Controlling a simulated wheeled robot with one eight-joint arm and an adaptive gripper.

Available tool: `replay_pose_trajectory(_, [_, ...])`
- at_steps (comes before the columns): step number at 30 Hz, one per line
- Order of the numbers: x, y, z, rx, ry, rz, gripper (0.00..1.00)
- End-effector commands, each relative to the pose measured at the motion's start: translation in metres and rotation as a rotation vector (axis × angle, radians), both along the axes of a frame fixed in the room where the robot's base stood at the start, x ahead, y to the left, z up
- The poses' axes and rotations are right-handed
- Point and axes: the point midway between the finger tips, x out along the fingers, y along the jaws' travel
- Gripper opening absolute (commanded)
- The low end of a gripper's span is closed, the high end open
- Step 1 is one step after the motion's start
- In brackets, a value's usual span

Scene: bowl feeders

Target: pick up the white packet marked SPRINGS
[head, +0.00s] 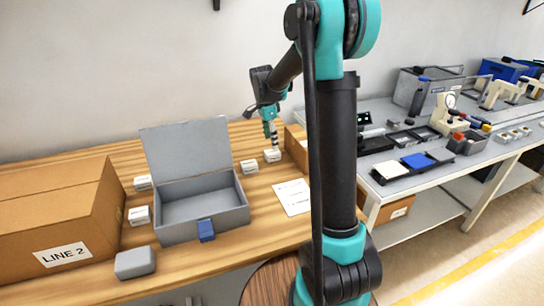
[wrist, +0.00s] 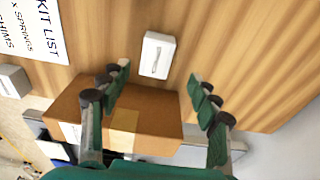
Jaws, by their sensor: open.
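A small white packet (head: 272,155) stands on the wooden table directly below my gripper (head: 272,138). In the wrist view this packet (wrist: 157,55) lies just ahead of the fingers of my gripper (wrist: 158,80), near the middle between them and apart from both. My gripper is open and empty. The packet's label is too small to read, so I cannot tell whether it says SPRINGS. Other white packets stand close to the grey case: one on its right (head: 249,167), two on its left (head: 143,183) (head: 138,215); their labels are unreadable too.
An open grey case (head: 178,222) with a blue latch is mid-table. A brown LINE 2 carton (head: 55,215) is at left, a grey block (head: 135,262) in front. A small carton (wrist: 150,118) stands close to the fingers. A kit list sheet (head: 292,196) lies flat.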

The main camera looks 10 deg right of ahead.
Motion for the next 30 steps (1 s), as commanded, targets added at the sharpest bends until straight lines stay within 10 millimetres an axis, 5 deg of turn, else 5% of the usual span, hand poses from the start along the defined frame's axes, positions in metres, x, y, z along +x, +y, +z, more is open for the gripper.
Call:
replay_pose_trajectory(18, [-0.004, -0.006, -0.062, 0.0, 0.0, 0.0, 0.62])
replay_pose_trajectory(26, [-0.004, -0.006, -0.065, 0.0, 0.0, 0.0, 0.62])
replay_pose_trajectory(30, [-0.004, -0.006, -0.065, 0.0, 0.0, 0.0, 0.47])
